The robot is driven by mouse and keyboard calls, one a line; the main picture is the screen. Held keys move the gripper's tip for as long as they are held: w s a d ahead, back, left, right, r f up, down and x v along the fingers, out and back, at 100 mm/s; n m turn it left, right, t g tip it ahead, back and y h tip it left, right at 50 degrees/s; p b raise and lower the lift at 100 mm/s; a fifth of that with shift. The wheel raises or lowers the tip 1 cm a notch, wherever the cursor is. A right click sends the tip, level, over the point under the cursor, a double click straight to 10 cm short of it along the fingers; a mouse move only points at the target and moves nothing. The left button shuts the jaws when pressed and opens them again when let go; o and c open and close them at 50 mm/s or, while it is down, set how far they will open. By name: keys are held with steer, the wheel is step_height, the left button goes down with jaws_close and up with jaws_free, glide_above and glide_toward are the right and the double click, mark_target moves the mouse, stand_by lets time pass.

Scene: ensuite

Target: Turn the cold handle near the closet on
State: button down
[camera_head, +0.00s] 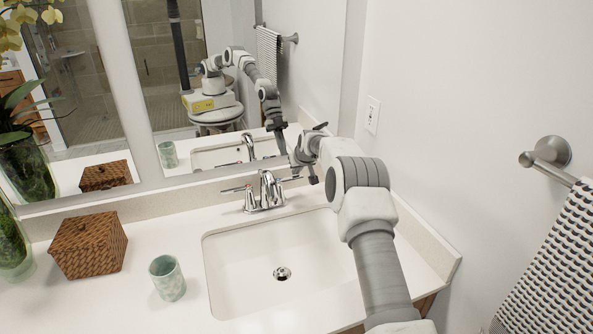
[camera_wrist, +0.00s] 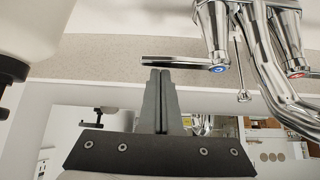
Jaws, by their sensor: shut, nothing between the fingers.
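The chrome faucet (camera_head: 266,190) stands behind the sink. Its cold handle (camera_head: 289,179), on the right in the head view, has a lever that points right. In the wrist view the cold handle (camera_wrist: 185,63) has a blue mark at its hub, and its lever reaches left. My gripper (camera_head: 312,179) is beside the lever's outer end. In the wrist view my gripper (camera_wrist: 160,71) has its two fingers together and empty, with the tips right at the lever's edge. I cannot tell whether they touch it. No water shows at the spout.
The hot handle (camera_wrist: 298,74) with a red mark is on the faucet's other side. The sink (camera_head: 270,255) is empty. A green cup (camera_head: 167,279) and a woven box (camera_head: 88,246) stand on the counter at left. A mirror (camera_head: 205,130) and the right wall (camera_head: 450,110) are close.

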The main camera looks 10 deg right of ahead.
steer(key=shift+w+f, duration=0.15)
steer(key=shift+s+m+h+b, duration=0.4)
steer(key=shift+m+b, duration=0.15)
steer(key=shift+m, duration=0.15)
stand_by(0.3)
steer(key=shift+s+f+m+h+b, duration=0.15)
steer(key=shift+s+m+h+b, duration=0.6)
steer(key=shift+m+b, duration=0.25)
steer(key=shift+s+a+m+g+h+b, duration=0.25)
steer(key=shift+s+m+h+b, duration=0.4)
steer(key=shift+s+m+b, duration=0.35)
steer(key=shift+s+a+m+g+h+b, duration=0.25)
steer(key=shift+s+m+h+b, duration=0.45)
steer(key=shift+m+b, duration=0.5)
steer(key=shift+s+r, duration=0.1)
steer(key=shift+r, duration=0.1)
